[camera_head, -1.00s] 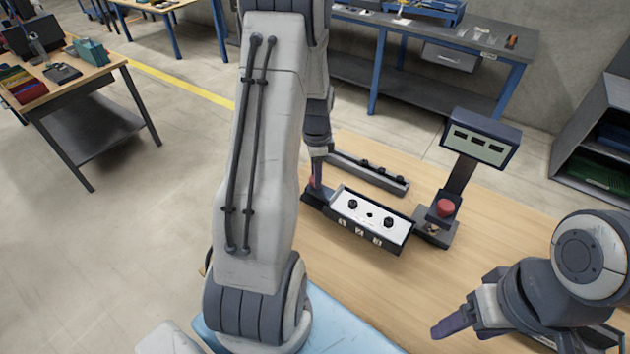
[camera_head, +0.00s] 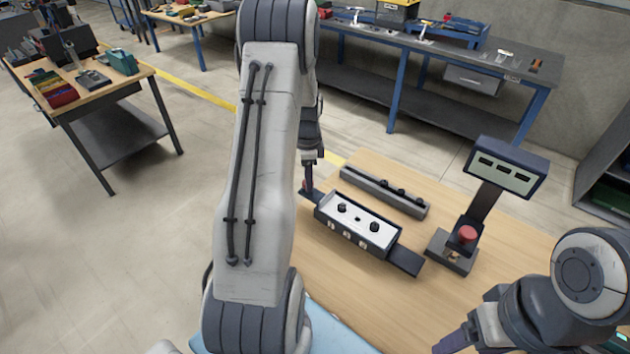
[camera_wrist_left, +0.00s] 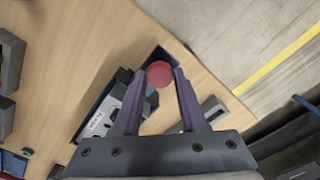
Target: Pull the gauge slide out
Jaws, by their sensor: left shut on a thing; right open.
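The gauge slide (camera_head: 357,222) is a dark box with a white top, black knobs and small labels on its front. A bare dark base plate (camera_head: 406,261) shows at its right end. My left gripper (camera_head: 308,184) is at the slide's left end, shut on its red round knob (camera_wrist_left: 160,74). In the left wrist view the knob sits between the purple fingertips, with the slide (camera_wrist_left: 98,122) partly hidden behind the left finger. My right gripper (camera_head: 452,345) is open and empty at the bottom edge, partly cut off, apart from the slide.
A dark rail (camera_head: 385,190) with black knobs lies behind the slide on the wooden table (camera_head: 345,275). A display stand (camera_head: 507,168) with a red button (camera_head: 467,234) stands to the right. Bare table lies in front of the slide.

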